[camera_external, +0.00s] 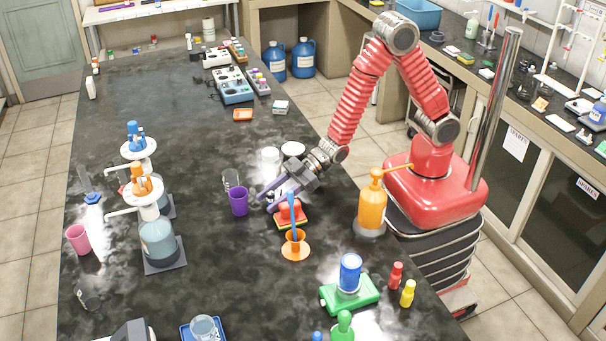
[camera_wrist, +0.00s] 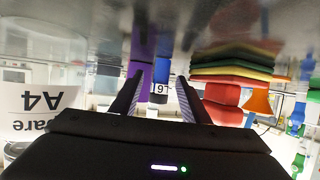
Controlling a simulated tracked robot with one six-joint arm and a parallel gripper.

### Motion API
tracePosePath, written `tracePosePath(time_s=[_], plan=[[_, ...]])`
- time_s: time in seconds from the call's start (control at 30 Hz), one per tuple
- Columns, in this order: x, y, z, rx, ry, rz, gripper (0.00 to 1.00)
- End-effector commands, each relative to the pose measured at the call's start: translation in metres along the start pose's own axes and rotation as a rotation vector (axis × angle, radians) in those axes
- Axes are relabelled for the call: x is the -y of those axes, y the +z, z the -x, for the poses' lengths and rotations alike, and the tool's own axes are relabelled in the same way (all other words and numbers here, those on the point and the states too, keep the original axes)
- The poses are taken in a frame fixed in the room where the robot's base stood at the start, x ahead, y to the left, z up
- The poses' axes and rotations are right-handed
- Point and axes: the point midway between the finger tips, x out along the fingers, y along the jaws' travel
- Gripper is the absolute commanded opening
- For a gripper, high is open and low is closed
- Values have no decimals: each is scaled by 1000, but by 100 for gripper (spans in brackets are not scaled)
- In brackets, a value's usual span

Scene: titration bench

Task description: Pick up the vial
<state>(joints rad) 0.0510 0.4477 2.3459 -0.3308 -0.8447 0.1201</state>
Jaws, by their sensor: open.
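My gripper (camera_external: 265,203) reaches low over the bench from the right, its two fingers apart and nothing between them in contact. In the wrist view my gripper (camera_wrist: 161,75) is open, and that picture is upside down. A purple cup (camera_external: 239,201) stands just left of the fingertips; a purple form (camera_wrist: 143,48) shows by the left finger in the wrist view. A small bottle with a dark band and a label reading L6 (camera_wrist: 158,93) shows between the fingers, seemingly beyond them. I cannot tell which thing is the vial.
A coloured pad stack (camera_external: 281,221) and an orange holder (camera_external: 295,249) with a blue stick are close to the right finger. An orange pump bottle (camera_external: 372,207) stands further right. Bench left of the cup is mostly clear.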

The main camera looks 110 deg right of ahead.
Motion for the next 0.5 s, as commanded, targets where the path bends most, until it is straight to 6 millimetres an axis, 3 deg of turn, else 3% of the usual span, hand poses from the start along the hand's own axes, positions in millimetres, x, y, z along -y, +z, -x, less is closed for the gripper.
tracePosePath(time_s=[0.27,0.5], plan=[[0,0,0,0,0,0,41],[0,0,0,0,0,0,24]])
